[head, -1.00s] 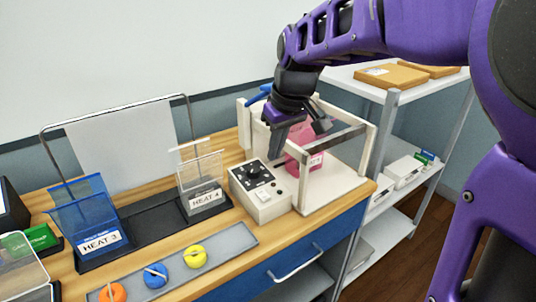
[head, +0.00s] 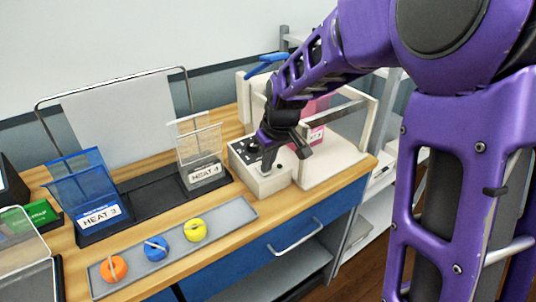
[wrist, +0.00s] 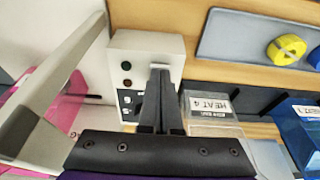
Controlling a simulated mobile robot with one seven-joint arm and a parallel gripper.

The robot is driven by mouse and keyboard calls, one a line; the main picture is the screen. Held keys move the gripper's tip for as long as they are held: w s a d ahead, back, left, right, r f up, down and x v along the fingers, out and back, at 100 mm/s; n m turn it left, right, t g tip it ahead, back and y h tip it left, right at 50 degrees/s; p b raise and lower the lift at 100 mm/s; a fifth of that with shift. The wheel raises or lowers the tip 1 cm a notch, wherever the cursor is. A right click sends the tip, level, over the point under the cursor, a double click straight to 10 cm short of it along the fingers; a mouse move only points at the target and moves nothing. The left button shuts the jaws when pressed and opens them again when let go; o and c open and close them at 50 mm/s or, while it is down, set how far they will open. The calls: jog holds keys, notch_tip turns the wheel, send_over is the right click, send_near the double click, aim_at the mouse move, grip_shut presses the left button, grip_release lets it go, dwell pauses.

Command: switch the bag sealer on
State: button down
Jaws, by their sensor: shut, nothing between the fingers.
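The bag sealer's cream control box (head: 262,180) stands on the wooden bench, beside its frame (head: 365,115) with a pink bag (head: 317,120) inside. My gripper (head: 277,163) is shut and empty, pointing down over the box's top panel. In the wrist view its fingertips (wrist: 160,73) are close to a small pale part at the panel's edge. They cover part of the panel, including most of the dial, and I cannot tell whether they touch it.
Left of the box stand a clear holder marked HEAT 4 (head: 200,150) and a blue one marked HEAT 3 (head: 85,195). A grey tray (head: 225,217) with orange, blue and yellow rolls lies in front. A grey shelf stands right of the bench.

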jog(key=shift+f, duration=0.15)
jog(key=shift+s+f+b, duration=0.1)
jog(key=shift+f+b, duration=0.25)
jog(key=shift+d, duration=0.1)
jog(key=shift+r, duration=0.15)
jog(key=shift+r+p, duration=0.65)
jog(key=shift+r, duration=0.05)
